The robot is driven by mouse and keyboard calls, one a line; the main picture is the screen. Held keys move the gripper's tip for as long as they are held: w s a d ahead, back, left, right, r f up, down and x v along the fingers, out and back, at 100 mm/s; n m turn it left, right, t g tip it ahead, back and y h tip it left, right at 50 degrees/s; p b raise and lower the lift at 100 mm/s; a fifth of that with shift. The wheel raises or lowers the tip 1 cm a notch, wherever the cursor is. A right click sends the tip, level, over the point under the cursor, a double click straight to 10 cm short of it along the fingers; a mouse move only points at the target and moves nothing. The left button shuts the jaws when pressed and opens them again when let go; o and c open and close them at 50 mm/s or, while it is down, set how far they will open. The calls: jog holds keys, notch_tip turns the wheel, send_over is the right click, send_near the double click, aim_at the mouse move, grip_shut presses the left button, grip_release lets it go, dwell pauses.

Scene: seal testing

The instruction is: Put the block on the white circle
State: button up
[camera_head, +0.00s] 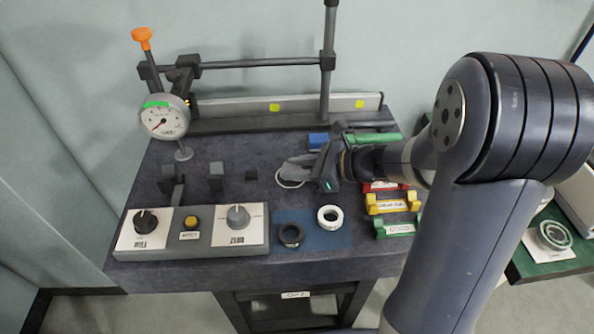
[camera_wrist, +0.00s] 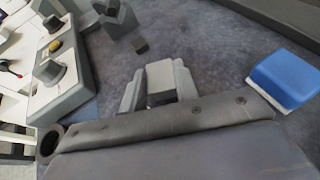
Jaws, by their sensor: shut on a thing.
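My gripper (camera_head: 290,172) is low over the table, reaching in from the right. It is shut on a grey block (camera_wrist: 161,78), which shows between the two pale fingers in the wrist view. In the head view I cannot tell the block from the fingers. The white circle (camera_head: 279,182) is a thin ring outline on the dark table, directly at the fingertips and partly covered by my gripper. It does not show in the wrist view. I cannot tell whether the block touches the table.
A control panel (camera_head: 190,232) is at the front left. A blue mat (camera_head: 315,240) carries a black ring and a white ring. Coloured holders (camera_head: 392,204) stand right; a dial gauge (camera_head: 165,116) stands left.

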jog(key=shift+f, duration=0.25)
jog(key=shift+f, duration=0.15)
jog(key=o, duration=1.1)
jog(key=shift+r, duration=0.25)
jog(key=p+v, duration=0.1)
jog(key=v, duration=1.1)
jog(key=shift+s+d, duration=0.1)
